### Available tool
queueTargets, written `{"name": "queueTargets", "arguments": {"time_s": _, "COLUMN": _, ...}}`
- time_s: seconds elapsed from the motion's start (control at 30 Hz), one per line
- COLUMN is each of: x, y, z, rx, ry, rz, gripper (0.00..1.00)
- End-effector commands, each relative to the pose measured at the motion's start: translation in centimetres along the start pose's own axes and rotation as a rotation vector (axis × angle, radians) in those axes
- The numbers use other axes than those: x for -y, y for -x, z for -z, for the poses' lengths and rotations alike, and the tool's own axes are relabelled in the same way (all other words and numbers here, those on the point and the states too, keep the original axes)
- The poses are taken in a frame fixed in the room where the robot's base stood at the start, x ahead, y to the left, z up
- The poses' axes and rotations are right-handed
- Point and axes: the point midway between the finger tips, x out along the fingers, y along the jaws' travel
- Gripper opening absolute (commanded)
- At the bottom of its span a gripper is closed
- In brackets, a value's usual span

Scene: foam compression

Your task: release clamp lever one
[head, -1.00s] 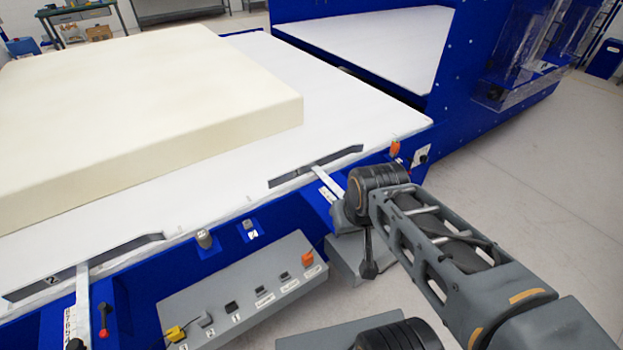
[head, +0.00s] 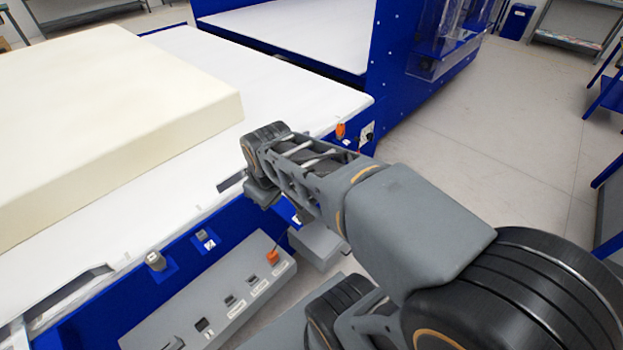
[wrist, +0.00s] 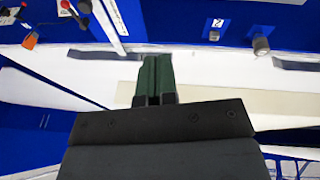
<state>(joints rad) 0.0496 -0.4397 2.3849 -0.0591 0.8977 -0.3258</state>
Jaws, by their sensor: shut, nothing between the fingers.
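My gripper (wrist: 154,80) shows in the wrist view as two dark green fingers pressed together, shut and empty. In the wrist view a clamp lever with a black knob and a red part (wrist: 82,20) is at the upper left, apart from the fingertips. Next to it a pale bar (wrist: 108,24) runs to a dark clamp plate (wrist: 90,58) on the white table. In the head view my arm covers this lever and my gripper; only the end of the dark plate (head: 232,182) shows. I cannot read a number on this clamp.
A cream foam block (head: 110,120) lies on the white table (head: 300,100). A grey control box (head: 215,300) with an orange switch is along the blue front edge. Another dark plate (head: 75,297) is at lower left. Open floor (head: 490,150) lies to the right.

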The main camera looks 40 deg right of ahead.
Motion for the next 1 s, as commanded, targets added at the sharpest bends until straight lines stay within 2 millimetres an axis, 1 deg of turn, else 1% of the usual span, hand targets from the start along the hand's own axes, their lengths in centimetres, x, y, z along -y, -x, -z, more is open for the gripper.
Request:
{"name": "queueTargets", "arguments": {"time_s": 0.03, "x": -1.6, "y": -1.3, "z": 0.8, "rx": 0.033, "ry": 0.107, "rz": -0.015, "gripper": 0.0}}
{"name": "queueTargets", "arguments": {"time_s": 0.07, "x": -2.6, "y": -1.9, "z": 1.3, "rx": 0.051, "ry": 0.188, "rz": -0.024, "gripper": 0.0}}
{"name": "queueTargets", "arguments": {"time_s": 0.1, "x": -4.1, "y": -2.8, "z": 1.9, "rx": 0.077, "ry": 0.296, "rz": -0.032, "gripper": 0.0}}
{"name": "queueTargets", "arguments": {"time_s": 0.23, "x": -8.8, "y": -5.9, "z": 3.5, "rx": 0.164, "ry": 0.644, "rz": -0.036, "gripper": 0.0}}
{"name": "queueTargets", "arguments": {"time_s": 0.3, "x": -11.2, "y": -7.6, "z": 3.9, "rx": 0.208, "ry": 0.818, "rz": -0.025, "gripper": 0.0}}
{"name": "queueTargets", "arguments": {"time_s": 0.4, "x": -14.2, "y": -10.0, "z": 4.2, "rx": 0.264, "ry": 1.037, "rz": 0.003, "gripper": 0.0}}
{"name": "queueTargets", "arguments": {"time_s": 0.5, "x": -16.6, "y": -12.1, "z": 4.2, "rx": 0.306, "ry": 1.211, "rz": 0.037, "gripper": 0.0}}
{"name": "queueTargets", "arguments": {"time_s": 0.6, "x": -18.2, "y": -13.5, "z": 4.0, "rx": 0.333, "ry": 1.335, "rz": 0.065, "gripper": 0.0}}
{"name": "queueTargets", "arguments": {"time_s": 0.7, "x": -19.2, "y": -14.4, "z": 3.9, "rx": 0.349, "ry": 1.412, "rz": 0.086, "gripper": 0.0}}
{"name": "queueTargets", "arguments": {"time_s": 0.83, "x": -19.7, "y": -14.8, "z": 3.8, "rx": 0.356, "ry": 1.455, "rz": 0.096, "gripper": 0.0}}
{"name": "queueTargets", "arguments": {"time_s": 1.0, "x": -19.7, "y": -14.8, "z": 3.8, "rx": 0.357, "ry": 1.458, "rz": 0.097, "gripper": 0.0}}
